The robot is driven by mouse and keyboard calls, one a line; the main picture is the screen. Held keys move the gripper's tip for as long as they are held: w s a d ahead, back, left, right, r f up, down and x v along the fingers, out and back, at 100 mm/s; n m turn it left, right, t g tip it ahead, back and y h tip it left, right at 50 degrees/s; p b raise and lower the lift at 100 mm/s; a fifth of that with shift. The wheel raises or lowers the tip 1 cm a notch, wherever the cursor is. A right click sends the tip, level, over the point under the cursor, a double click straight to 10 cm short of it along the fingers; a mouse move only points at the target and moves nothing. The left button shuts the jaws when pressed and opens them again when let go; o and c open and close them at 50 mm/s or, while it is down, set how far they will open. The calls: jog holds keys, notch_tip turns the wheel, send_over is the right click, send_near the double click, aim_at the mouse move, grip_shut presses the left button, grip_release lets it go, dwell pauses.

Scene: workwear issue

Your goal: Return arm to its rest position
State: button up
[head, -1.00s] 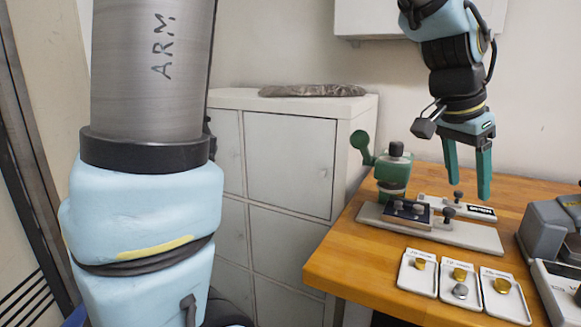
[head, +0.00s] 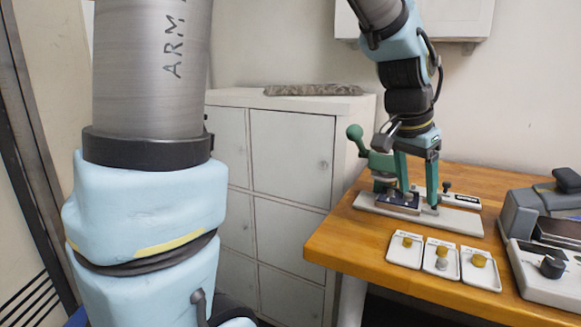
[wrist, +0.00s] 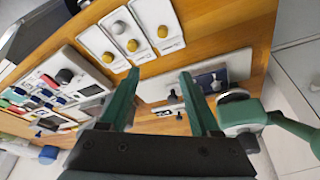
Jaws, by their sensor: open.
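My gripper (head: 417,180) hangs from my arm on the right of the head view. Its two green fingers point down, spread apart with nothing between them. Whether a finger touches the press or block cannot be told.
Three small white trays with brass and grey knobs (head: 440,260) stand at the table's front edge. A grey machine (head: 545,220) stands at the right. White lockers (head: 290,155) with a folded grey item (head: 313,90) on top stand left of the wooden table (head: 345,243).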

jog(key=w+a+f+n, duration=0.1)
jog(key=a, duration=0.3)
jog(key=w+a+f+n+y, duration=0.1)
jog(key=a+f+n, duration=0.1)
jog(key=a, duration=0.3)
jog(key=w+a+f+n, duration=0.1)
jog(key=w+a+f, duration=0.1)
jog(key=a, duration=0.3)
jog(key=shift+w+n+y+p, duration=0.1)
jog(key=shift+n+y+p, duration=0.3)
jog(key=s+a+f+n, duration=0.2)
jog(key=a+n, duration=0.1)
jog(key=a, duration=0.5)
jog(key=s+a+f+n+y, duration=0.1)
jog(key=a+f+n, duration=0.2)
jog(key=a, duration=0.5)
jog(key=shift+s+a+f+y+p, duration=0.2)
jog(key=shift+s+y+p, duration=0.1)
jog(key=shift+s+p, duration=0.1)
